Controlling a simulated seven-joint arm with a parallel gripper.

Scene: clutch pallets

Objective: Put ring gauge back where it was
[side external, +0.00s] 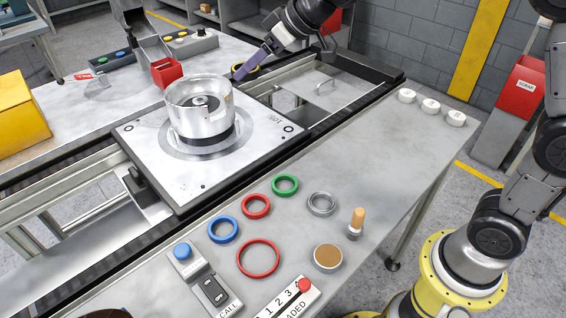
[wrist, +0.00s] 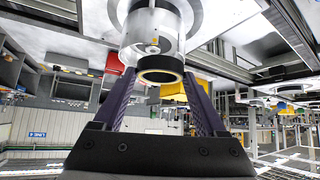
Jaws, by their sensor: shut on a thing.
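My gripper (side external: 240,74), with purple fingers, is shut on a dark ring with a tan inner side (side external: 252,72), beyond the metal housing in the side external view. In the wrist view, the ring (wrist: 162,76) sits between the fingertips of my gripper (wrist: 160,82). I cannot read any mark naming it as the ring gauge. The silver open cylindrical housing (side external: 186,98) stands upright on the square pallet (side external: 133,130). In the wrist view the housing (wrist: 152,22) shows right behind the ring; whether they touch cannot be told.
The front bench holds a blue ring (side external: 212,237), a green ring (side external: 275,188), two red rings, a silver ring (side external: 311,208), a wooden-handled tool (side external: 357,220) and a tan-topped disc (side external: 328,257). A red bin (side external: 167,72) stands behind the housing. The bench's right part is mostly clear.

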